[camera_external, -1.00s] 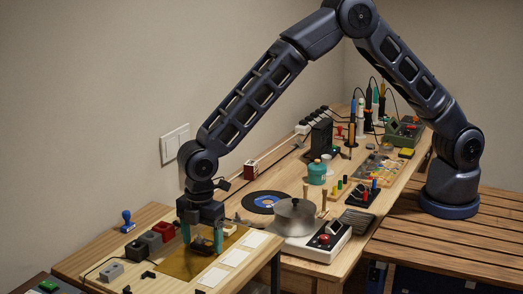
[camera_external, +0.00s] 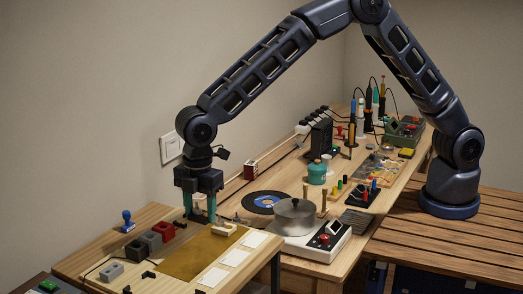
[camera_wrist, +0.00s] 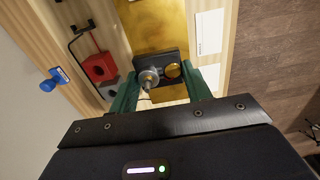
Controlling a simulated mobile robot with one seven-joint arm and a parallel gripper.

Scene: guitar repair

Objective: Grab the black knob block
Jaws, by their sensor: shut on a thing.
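The black knob block (camera_wrist: 148,62) is a dark rectangular piece with a silver knob and a round gold-coloured spot beside it. In the wrist view it sits between the green fingers of my gripper (camera_wrist: 160,77). My gripper is shut on it. In the external view my gripper (camera_external: 199,217) points down above the left workbench, near the back edge of the tan mat (camera_external: 185,262). The block is small and dark between the fingers there, and its exact height above the bench is hard to tell.
A pale block (camera_external: 224,229) and white cards (camera_external: 229,257) lie to the right. The mat's middle is clear.

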